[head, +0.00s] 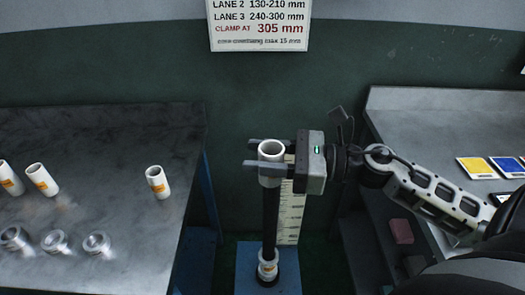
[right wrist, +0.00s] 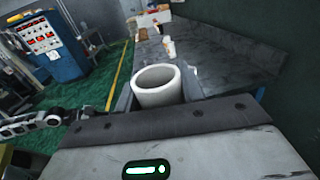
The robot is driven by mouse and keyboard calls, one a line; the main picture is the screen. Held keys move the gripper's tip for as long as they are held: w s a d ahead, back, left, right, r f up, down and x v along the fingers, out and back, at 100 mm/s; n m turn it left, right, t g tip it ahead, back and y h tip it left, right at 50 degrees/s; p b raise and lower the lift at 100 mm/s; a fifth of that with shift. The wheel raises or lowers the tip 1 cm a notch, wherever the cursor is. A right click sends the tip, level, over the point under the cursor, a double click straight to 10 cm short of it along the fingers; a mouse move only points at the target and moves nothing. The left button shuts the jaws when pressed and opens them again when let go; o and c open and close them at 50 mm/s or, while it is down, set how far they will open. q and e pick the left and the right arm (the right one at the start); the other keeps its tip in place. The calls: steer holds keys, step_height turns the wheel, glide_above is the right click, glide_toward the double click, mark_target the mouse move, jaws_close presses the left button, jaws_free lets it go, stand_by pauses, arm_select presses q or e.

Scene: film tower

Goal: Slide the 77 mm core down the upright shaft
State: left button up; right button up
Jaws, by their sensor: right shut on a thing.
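My right gripper (head: 264,157) is shut on a white hollow core (head: 271,150), which it holds upright over the dark upright shaft (head: 270,222). The core's open top end faces up in the head view, and its rim also shows between the fingers in the right wrist view (right wrist: 158,86). The shaft shows below the core; I cannot tell whether its tip is inside the core. A white core with an orange label (head: 267,266) sits around the shaft's foot, on a dark base. My left gripper is not in view.
A scale strip (head: 290,215) stands behind the shaft. The left table (head: 110,190) carries several white cores (head: 157,182) and metal rings (head: 55,242). The right bench (head: 420,120) carries coloured cards (head: 475,168). A sign (head: 258,25) hangs behind.

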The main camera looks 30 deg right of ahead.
arm_select(q)
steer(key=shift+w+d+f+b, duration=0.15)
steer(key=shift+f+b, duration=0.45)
steer(key=shift+b, duration=0.55)
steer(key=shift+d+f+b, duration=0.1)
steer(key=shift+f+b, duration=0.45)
steer(key=shift+b, duration=0.6)
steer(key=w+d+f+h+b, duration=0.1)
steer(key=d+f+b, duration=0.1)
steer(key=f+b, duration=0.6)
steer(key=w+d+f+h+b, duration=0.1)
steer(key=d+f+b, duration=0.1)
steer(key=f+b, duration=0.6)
steer(key=b, duration=0.5)
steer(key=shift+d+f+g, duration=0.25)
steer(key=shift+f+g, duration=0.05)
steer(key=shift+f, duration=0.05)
